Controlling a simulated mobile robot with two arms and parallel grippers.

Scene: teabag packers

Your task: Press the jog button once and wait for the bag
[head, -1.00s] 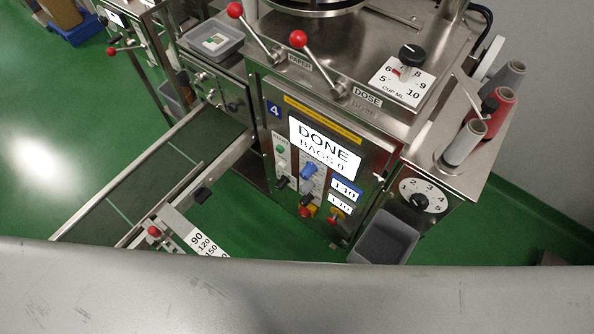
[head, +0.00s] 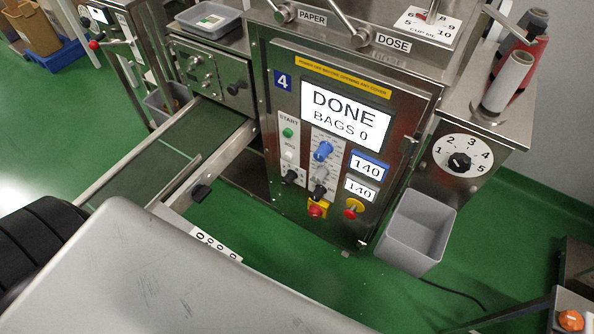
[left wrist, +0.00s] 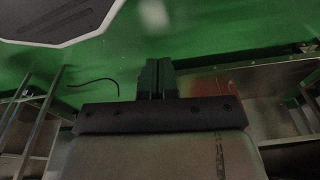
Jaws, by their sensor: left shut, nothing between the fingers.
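The machine's control panel (head: 269,160) stands upright at the centre of the head view. Its screen (head: 343,114) reads DONE, BAGS 0. A green START button (head: 287,132) is at the panel's left, with a pale button (head: 288,155) below it; that button's small label is too blurred to read surely, so I cannot confirm it is the jog button. My left gripper (left wrist: 158,75) shows in the left wrist view, fingers together and empty, with green floor beyond. It touches nothing visible there. My right gripper is not in view. No bag is visible on the conveyor belt (head: 160,152).
Thread spools (head: 508,82) stand above. Green floor lies open in front of the panel.

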